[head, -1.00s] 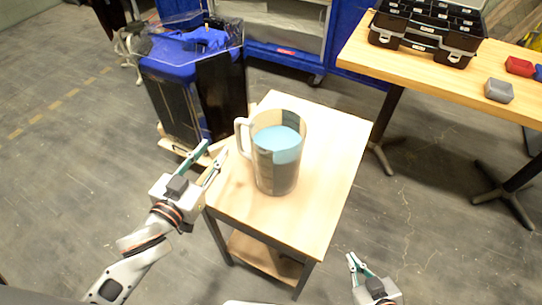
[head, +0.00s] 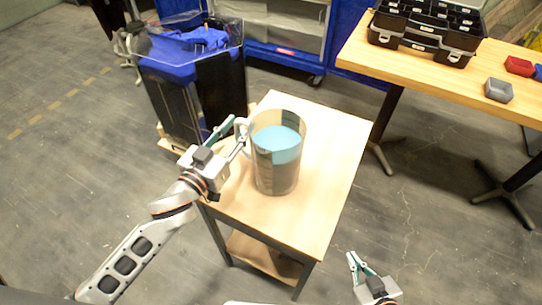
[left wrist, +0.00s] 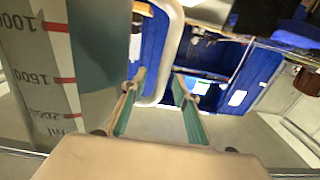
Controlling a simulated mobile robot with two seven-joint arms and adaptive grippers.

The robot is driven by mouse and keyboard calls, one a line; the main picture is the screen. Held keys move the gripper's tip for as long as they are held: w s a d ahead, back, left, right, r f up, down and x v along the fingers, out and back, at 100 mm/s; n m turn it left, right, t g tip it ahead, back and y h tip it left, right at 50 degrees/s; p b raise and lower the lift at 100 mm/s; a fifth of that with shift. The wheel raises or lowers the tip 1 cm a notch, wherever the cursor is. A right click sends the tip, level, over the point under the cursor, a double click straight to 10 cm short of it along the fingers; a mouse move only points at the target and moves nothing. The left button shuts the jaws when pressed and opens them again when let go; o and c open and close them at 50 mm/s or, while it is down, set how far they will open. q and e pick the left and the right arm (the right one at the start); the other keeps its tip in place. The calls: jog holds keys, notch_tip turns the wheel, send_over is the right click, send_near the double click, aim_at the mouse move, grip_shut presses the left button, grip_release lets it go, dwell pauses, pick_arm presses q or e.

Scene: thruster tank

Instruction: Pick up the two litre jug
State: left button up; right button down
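The two litre jug (head: 276,172) is clear with blue liquid or a blue upper part, and stands upright on the small wooden table (head: 318,205). Its pale handle (head: 241,137) points left, towards my left gripper (head: 239,130). In the left wrist view the handle (left wrist: 166,55) shows between the two spread green fingertips, and the jug wall (left wrist: 40,75) with red marks is at left. Whether the fingers touch the handle I cannot tell. My left gripper is open. My right gripper (head: 350,259) is open and empty, low at the table's right front.
A blue-lined bin (head: 185,75) stands behind the table at left. A longer wooden table (head: 450,70) at right holds a black organiser case (head: 425,35), a grey box (head: 498,90) and a red box (head: 519,66). The small table's front and right are clear.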

pick_arm(q)
jog(key=shift+w, duration=0.1)
jog(key=shift+c, duration=0.4)
grip_shut()
jog(key=shift+d+r, duration=0.1)
jog(key=shift+r, duration=0.25)
